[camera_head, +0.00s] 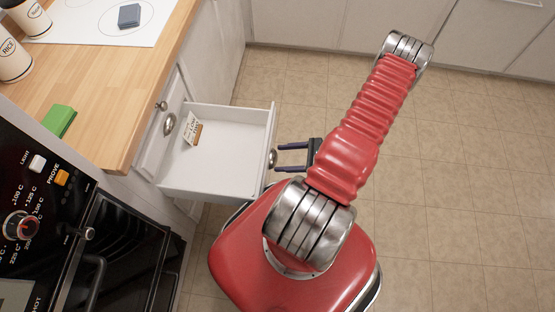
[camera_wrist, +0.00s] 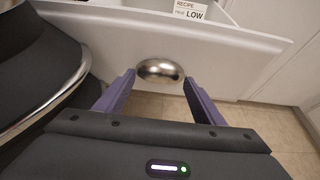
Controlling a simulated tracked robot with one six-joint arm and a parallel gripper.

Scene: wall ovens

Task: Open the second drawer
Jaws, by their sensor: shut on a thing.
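A white drawer (camera_head: 225,172) is pulled well out from the cabinet below the wooden counter. Its round metal knob (camera_head: 272,157) is on the front panel. My gripper (camera_head: 284,158) is at this knob, with its dark fingers on either side. In the wrist view the shiny knob (camera_wrist: 160,70) shows between the purple fingertips (camera_wrist: 159,82), and the white drawer front (camera_wrist: 225,52) lies behind it. My gripper is shut on the knob. A small card (camera_head: 191,130) marked "RECIPE" and "LOW" is inside the drawer; it also shows in the wrist view (camera_wrist: 190,9).
A black oven (camera_head: 115,245) stands at lower left. The counter (camera_head: 100,90) holds a green block (camera_head: 59,120) and white jars (camera_head: 12,62). The tiled floor (camera_head: 450,170) at right is clear.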

